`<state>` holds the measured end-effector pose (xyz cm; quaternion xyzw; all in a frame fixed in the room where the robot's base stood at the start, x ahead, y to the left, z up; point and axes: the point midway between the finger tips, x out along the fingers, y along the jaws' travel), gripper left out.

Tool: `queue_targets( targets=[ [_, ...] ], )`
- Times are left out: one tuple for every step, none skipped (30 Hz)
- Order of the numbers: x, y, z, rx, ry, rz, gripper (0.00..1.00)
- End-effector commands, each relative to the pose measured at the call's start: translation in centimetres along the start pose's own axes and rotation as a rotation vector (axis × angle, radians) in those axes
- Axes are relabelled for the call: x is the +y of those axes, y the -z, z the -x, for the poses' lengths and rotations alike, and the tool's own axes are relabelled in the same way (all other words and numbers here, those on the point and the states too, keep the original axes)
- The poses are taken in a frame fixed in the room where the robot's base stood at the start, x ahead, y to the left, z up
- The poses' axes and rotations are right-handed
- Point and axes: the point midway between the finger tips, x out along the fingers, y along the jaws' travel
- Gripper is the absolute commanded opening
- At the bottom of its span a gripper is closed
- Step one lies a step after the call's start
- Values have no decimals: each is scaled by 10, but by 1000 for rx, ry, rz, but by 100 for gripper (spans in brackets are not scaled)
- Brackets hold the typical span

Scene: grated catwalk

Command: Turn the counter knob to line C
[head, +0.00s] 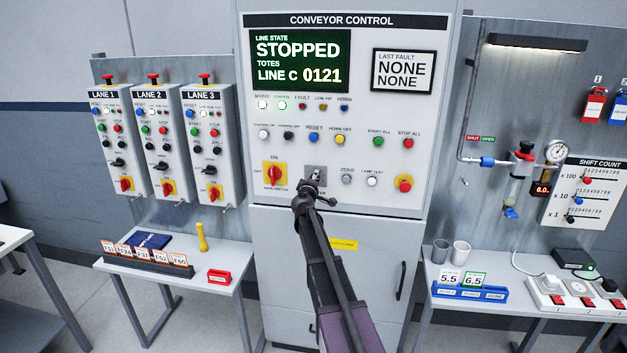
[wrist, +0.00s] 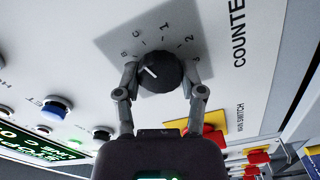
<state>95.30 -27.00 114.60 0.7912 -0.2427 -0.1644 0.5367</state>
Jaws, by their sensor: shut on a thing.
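The counter knob (wrist: 155,72) is a black round knob on a grey plate with numbers and letters around it, seen in the wrist view. My gripper (wrist: 158,80) is shut on it, one finger on each side. The knob's white pointer mark faces the left of that view, toward the lettered side; I cannot read exactly which mark it meets. In the head view my gripper (head: 318,190) is at the knob's grey plate (head: 317,172) and hides most of the knob. The display (head: 300,62) reads STOPPED, LINE C 0121.
The red and yellow main switch (head: 274,174) is left of the knob. ZERO and LAMP TEST buttons and a red stop button (head: 404,184) are to its right. A row of coloured buttons sits above. Side tables (head: 185,280) flank the cabinet.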

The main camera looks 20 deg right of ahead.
Motion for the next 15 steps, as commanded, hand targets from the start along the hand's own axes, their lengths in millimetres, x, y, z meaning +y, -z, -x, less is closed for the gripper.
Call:
queue_targets(
  targets=[
    [0, 0, -1, 0, 0, -18, 4],
    [0, 0, -1, 0, 0, -29, 4],
    [0, 0, -1, 0, 0, -42, 4],
    [0, 0, -1, 0, 0, -49, 4],
    [0, 0, -1, 0, 0, -56, 4],
    [0, 0, -1, 0, 0, -63, 4],
    [0, 0, -1, 0, 0, -68, 4],
    [0, 0, -1, 0, 0, -71, 4],
    [0, 0, -1, 0, 0, -73, 4],
    [0, 0, -1, 0, 0, -75, 4],
    [0, 0, -1, 0, 0, -76, 4],
    [0, 0, -1, 0, 0, -76, 4],
    [0, 0, -1, 0, 0, -76, 4],
    [0, 0, -1, 0, 0, -76, 4],
    [0, 0, -1, 0, 0, -76, 4]
  ],
)
